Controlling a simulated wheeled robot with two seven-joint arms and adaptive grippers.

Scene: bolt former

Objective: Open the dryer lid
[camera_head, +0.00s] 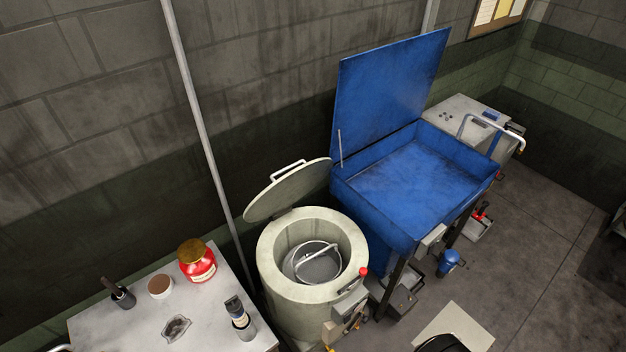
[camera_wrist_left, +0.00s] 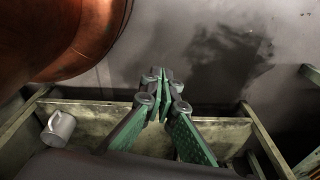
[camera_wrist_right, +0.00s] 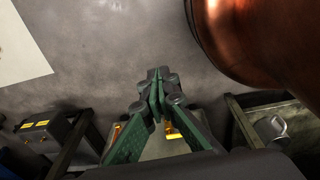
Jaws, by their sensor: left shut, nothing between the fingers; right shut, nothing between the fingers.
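The dryer (camera_head: 312,265) is a pale cream drum with a basket (camera_head: 316,263) inside, in the middle of the head view. Its round lid (camera_head: 290,190), with a bar handle (camera_head: 288,170) on top, is raised and tilted back against the rear left of the drum, so the drum mouth is uncovered. My left gripper (camera_wrist_left: 163,80) shows only in the left wrist view, with its green fingers together and empty. My right gripper (camera_wrist_right: 157,76) shows only in the right wrist view, with its fingers together and empty. Neither gripper is near the lid in any view.
A blue bin (camera_head: 410,190) with its lid up stands right of the dryer. A grey table (camera_head: 150,310) at the lower left holds a red container (camera_head: 197,262), a cup and bottles. A copper-coloured rounded surface (camera_wrist_left: 85,45) is close in both wrist views.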

